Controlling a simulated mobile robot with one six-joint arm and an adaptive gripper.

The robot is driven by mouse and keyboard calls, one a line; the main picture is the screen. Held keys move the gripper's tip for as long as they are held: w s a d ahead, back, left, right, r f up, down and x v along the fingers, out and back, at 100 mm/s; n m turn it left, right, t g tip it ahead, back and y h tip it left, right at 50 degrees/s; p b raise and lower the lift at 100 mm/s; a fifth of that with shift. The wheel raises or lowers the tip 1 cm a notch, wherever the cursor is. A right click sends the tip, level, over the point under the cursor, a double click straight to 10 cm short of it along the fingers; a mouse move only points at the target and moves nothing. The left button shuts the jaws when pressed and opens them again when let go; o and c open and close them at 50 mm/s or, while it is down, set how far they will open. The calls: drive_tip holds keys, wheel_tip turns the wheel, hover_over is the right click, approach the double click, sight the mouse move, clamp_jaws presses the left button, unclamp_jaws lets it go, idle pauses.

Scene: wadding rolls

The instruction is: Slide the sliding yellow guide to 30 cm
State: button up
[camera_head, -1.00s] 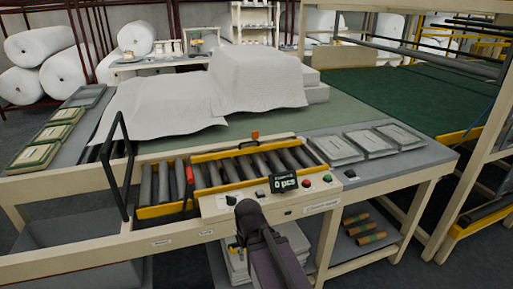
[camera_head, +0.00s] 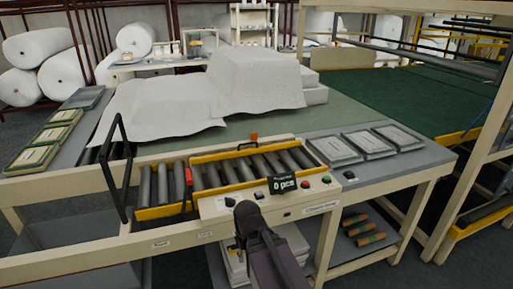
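Yellow rails frame a bed of dark rollers (camera_head: 255,165) in the front of the work table. A long yellow rail (camera_head: 222,153) runs along the back of the bed, with a small orange knob (camera_head: 253,136) and a dark handle near it. Another yellow rail (camera_head: 160,211) runs along the front left. I cannot tell for sure which is the sliding guide, and no centimetre scale is readable. My gripper (camera_head: 244,210) is dark, in front of the control panel and apart from the rails as far as I can see. Its fingers are not clear.
A display (camera_head: 283,184) reading "0 pcs" stands on the control panel among buttons. A black upright frame (camera_head: 118,165) and a red handle (camera_head: 188,176) are at the left of the rollers. White wadding (camera_head: 255,80) covers the table's back. Framed pads (camera_head: 333,150) lie at the right.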

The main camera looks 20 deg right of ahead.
wheel_tip(320, 180, up, 15)
drive_tip(key=p, duration=1.5)
